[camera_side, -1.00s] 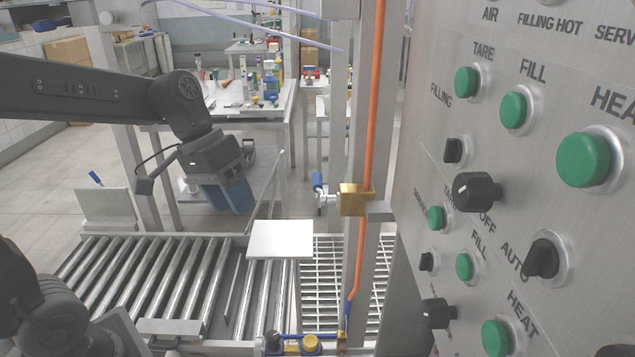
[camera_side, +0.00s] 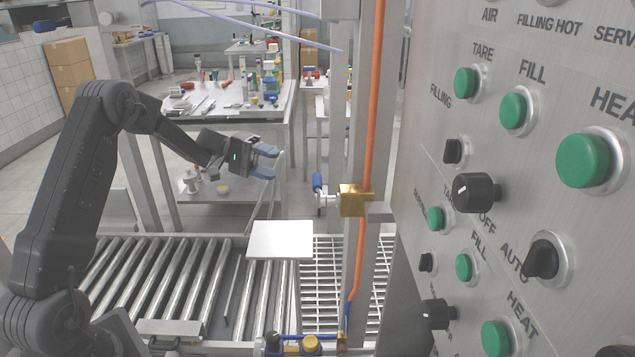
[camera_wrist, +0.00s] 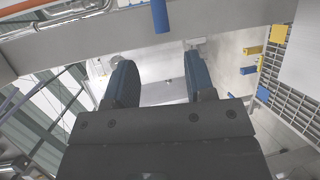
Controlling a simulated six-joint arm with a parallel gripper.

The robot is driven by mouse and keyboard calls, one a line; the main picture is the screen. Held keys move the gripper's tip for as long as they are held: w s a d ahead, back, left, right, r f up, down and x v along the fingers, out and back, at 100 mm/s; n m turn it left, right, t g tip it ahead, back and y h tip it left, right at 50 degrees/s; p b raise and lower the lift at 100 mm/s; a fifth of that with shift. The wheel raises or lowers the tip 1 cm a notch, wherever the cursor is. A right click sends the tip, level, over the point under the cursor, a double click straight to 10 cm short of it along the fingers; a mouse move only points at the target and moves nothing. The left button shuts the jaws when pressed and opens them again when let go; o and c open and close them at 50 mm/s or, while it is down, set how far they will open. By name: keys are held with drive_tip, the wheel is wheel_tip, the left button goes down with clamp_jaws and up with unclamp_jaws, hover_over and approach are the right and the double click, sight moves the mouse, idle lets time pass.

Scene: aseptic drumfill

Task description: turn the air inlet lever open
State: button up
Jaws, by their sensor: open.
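A small valve with a blue lever (camera_side: 318,182) sits on the left of a brass block (camera_side: 353,199) on the steel post. The lever stands upright in the side view. In the wrist view a blue handle (camera_wrist: 160,15), which looks like this lever, is at the top centre, beyond my fingertips. My gripper (camera_side: 270,162) is to the left of the lever, pointing right at it, with a clear gap between. Its two blue fingers are apart with nothing between them; they also show in the wrist view (camera_wrist: 158,80).
An orange hose (camera_side: 370,110) runs along the post above the brass block. A control panel (camera_side: 520,215) with green buttons fills the right. Below are a roller conveyor (camera_side: 140,275) and a white plate (camera_side: 281,240).

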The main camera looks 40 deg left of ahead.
sight(317, 182)
drive_tip(key=x, duration=1.2)
drive_tip(key=shift+w+d+f, duration=0.1)
drive_tip(key=shift+w+d, duration=0.05)
drive_tip(key=shift+d, duration=0.25)
clamp_jaws()
